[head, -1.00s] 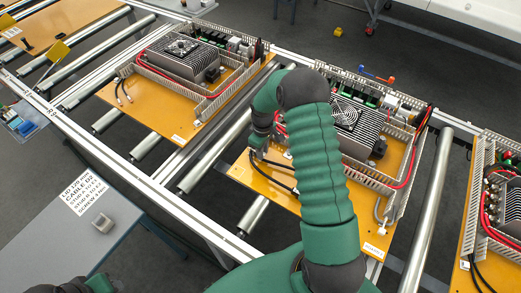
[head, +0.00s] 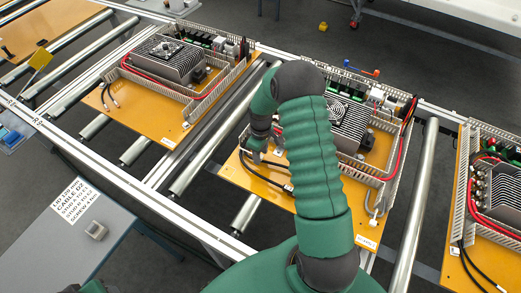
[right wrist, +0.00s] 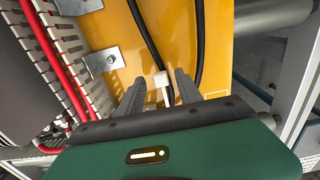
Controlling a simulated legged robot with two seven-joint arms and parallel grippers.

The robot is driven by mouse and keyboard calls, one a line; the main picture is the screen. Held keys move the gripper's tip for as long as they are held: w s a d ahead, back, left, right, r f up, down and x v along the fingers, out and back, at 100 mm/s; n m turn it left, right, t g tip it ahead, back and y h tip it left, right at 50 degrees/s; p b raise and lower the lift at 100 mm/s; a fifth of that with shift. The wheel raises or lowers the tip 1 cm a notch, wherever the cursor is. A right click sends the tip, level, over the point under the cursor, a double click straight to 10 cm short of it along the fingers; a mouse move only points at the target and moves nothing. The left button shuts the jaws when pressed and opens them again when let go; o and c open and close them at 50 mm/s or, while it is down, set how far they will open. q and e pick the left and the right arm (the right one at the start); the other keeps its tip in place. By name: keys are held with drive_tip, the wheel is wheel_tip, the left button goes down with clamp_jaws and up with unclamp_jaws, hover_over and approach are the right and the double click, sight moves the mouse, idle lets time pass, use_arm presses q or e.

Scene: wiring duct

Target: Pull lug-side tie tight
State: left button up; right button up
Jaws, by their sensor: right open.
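The orange panel (head: 262,180) under my right arm carries a finned grey unit, slotted ducts and black cables (head: 268,182). My right gripper (head: 258,152) is low over the panel's left part, beside these cables. In the right wrist view my right gripper (right wrist: 158,92) is open. A small white tie (right wrist: 162,82) shows between its fingers, against a black cable (right wrist: 150,42). The fingers do not appear closed on it. A second black cable (right wrist: 198,45) runs to the right of the fingers.
Metal brackets (right wrist: 104,60) and a slotted duct (right wrist: 70,45) with red cables lie left of the fingers. Similar panels stand on the roller frame at left (head: 130,110) and right (head: 485,245). A grey table (head: 60,245) holds a printed label.

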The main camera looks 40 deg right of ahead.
wheel_tip(320, 180, up, 17)
drive_tip(key=shift+f, duration=0.2)
drive_tip(key=s+a+m+t, duration=0.1)
drive_tip(key=s+a, duration=0.4)
drive_tip(key=a, duration=0.6)
drive_tip(key=s+a+m+t, duration=0.1)
drive_tip(key=s+a, duration=0.4)
drive_tip(key=a, duration=0.7)
drive_tip(key=shift+s+f+m+t, duration=0.15)
drive_tip(key=shift+f+m+t, duration=0.15)
drive_tip(key=shift+f+m, duration=0.25)
drive_tip(key=shift+d+r, duration=0.1)
drive_tip(key=shift+d, duration=0.15)
drive_tip(key=shift+a, duration=0.1)
